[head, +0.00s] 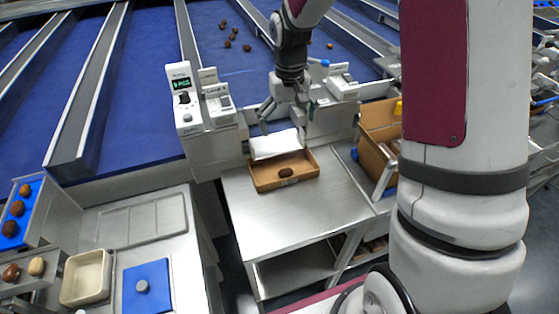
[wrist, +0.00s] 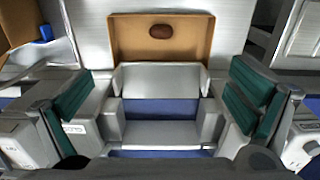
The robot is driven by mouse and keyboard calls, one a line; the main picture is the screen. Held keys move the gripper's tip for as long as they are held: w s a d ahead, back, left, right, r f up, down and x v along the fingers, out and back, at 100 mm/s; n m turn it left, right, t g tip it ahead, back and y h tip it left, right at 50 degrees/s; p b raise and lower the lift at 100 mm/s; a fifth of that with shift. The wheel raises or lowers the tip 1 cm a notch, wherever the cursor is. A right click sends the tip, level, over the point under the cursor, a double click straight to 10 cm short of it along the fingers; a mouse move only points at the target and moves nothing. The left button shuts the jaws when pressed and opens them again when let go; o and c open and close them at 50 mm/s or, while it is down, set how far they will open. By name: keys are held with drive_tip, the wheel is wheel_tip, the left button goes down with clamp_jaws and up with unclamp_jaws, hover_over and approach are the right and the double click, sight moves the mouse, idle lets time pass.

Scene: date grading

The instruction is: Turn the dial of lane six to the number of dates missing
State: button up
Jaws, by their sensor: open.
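A white control box (head: 182,105) with a small green display and a black dial (head: 184,97) stands at the left of the lane end. A second white box (head: 342,82) stands to the right, partly behind my gripper. I cannot read which one is lane six. My gripper (head: 284,108) is open above the metal chute between the boxes. In the wrist view its green pads stand wide apart with nothing between them. A shallow tan carton (head: 264,184) sits below the chute with one brown date (head: 286,173) in it. The carton also shows in the wrist view (wrist: 130,40).
The carton stands on a steel table (head: 290,215) with bare room in front. A larger cardboard box (head: 375,150) is at the right. Several dates (head: 232,36) lie on the blue belt. A beige tray (head: 86,278) and blue pad (head: 148,287) are at the lower left.

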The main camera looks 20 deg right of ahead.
wheel_tip(320, 180, down, 10)
drive_tip(key=b, duration=0.3)
drive_tip(key=shift+w+f+b, duration=0.15)
drive_tip(key=shift+b, duration=0.15)
idle(0.4)
